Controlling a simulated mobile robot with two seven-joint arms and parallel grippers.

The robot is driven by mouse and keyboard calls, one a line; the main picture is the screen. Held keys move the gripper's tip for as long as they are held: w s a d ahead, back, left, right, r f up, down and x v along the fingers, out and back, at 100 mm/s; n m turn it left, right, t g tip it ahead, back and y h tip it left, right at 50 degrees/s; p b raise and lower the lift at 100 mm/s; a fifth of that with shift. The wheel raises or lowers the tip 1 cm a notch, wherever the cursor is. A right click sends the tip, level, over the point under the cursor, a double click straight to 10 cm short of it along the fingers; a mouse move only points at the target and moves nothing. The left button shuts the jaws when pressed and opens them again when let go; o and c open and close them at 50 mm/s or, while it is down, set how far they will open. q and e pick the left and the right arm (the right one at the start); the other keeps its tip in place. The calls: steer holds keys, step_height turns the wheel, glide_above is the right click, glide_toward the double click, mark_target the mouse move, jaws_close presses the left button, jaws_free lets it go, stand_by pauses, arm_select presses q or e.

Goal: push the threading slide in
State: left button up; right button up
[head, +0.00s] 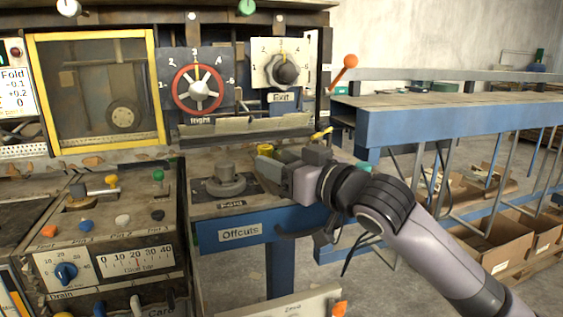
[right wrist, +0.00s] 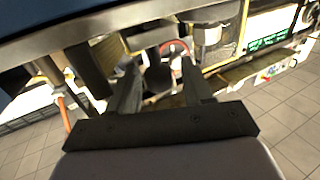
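No part is readably labelled as the threading slide, so I cannot tell which one it is. A grey round knob (head: 227,181) stands on a dark plate above the "Offcuts" label (head: 240,232). My right gripper (head: 267,168) reaches in from the right, just right of this knob, with its fingers pointing left. A yellow-topped part (head: 265,150) shows right behind the fingers. In the right wrist view the two fingers (right wrist: 163,88) stand apart with a gap between them, and nothing is clearly held. Dark machine parts show beyond them. My left gripper is out of view.
An orange-knobbed lever (head: 345,68) sticks up at the right. A blue-framed conveyor (head: 430,122) runs off right. Small coloured knobs cover the left console (head: 90,225).

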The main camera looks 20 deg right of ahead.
steer(key=b+v, duration=0.1)
steer(key=v, duration=0.6)
stand_by(0.3)
